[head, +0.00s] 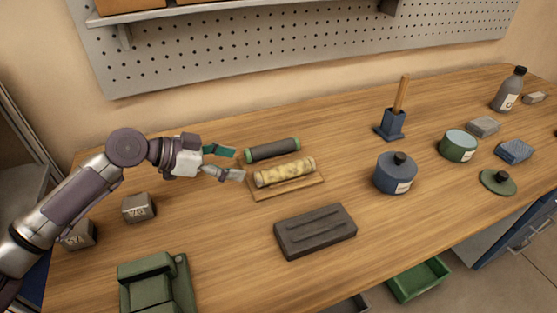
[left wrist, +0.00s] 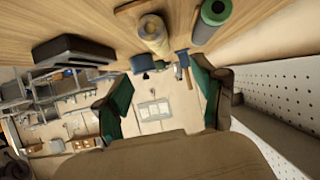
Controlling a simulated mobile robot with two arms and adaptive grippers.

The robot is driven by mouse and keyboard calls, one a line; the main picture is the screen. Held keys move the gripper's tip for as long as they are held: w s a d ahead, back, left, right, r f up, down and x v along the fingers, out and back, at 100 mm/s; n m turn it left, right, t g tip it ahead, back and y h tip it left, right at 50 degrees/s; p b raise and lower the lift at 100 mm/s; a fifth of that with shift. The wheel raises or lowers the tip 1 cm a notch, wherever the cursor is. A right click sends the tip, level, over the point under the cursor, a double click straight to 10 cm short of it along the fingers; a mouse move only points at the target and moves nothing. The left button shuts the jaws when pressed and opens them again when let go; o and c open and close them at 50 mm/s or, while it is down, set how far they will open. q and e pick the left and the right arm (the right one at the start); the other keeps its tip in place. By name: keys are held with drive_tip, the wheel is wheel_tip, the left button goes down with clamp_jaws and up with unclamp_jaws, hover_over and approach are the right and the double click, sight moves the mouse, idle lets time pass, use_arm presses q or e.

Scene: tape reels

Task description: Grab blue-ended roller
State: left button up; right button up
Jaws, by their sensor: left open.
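A dark roller with green ends (head: 272,150) lies on the bench; no blue-ended roller shows clearly. The dark roller also appears at the top of the left wrist view (left wrist: 208,22), with a green end towards the camera. A pale yellow, mottled roller (head: 285,172) lies in front of it on a wooden board (head: 287,188); it also shows in the left wrist view (left wrist: 154,36). My left gripper (head: 238,164) is open and empty, just left of both rollers' left ends, its green-padded fingers apart. My right gripper is not in view.
A dark grooved block (head: 315,231) lies in front of the rollers. A green device (head: 155,285) and grey weights (head: 139,207) stand on the left. A blue lidded pot (head: 395,173) and a blue holder (head: 392,124) stand to the right. A pegboard (head: 270,50) is behind.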

sight(276, 169)
use_arm(q)
drive_tip(key=p+x, duration=0.1)
drive_tip(key=x, duration=0.6)
drive_tip(key=shift+d, duration=0.25)
drive_tip(key=shift+w+d+f, duration=0.2)
drive_tip(key=shift+d+f, duration=0.1)
drive_tip(key=shift+d, duration=0.1)
drive_tip(key=shift+w+d+f+p, duration=0.1)
drive_tip(key=shift+d+p, duration=0.15)
drive_tip(key=shift+p, duration=0.15)
drive_tip(key=p+x, duration=0.1)
drive_tip(key=x, duration=0.2)
drive_tip(key=shift+w+d+f, duration=0.1)
drive_tip(key=shift+d+f, duration=0.05)
drive_tip(key=shift+d, duration=0.15)
drive_tip(key=shift+w+d+f, duration=0.15)
drive_tip(key=shift+d+f, duration=0.15)
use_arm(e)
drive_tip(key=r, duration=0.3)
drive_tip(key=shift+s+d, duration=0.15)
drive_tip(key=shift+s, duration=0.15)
use_arm(q)
drive_tip(key=shift+c, duration=0.3)
drive_tip(key=shift+r, duration=0.1)
clamp_jaws()
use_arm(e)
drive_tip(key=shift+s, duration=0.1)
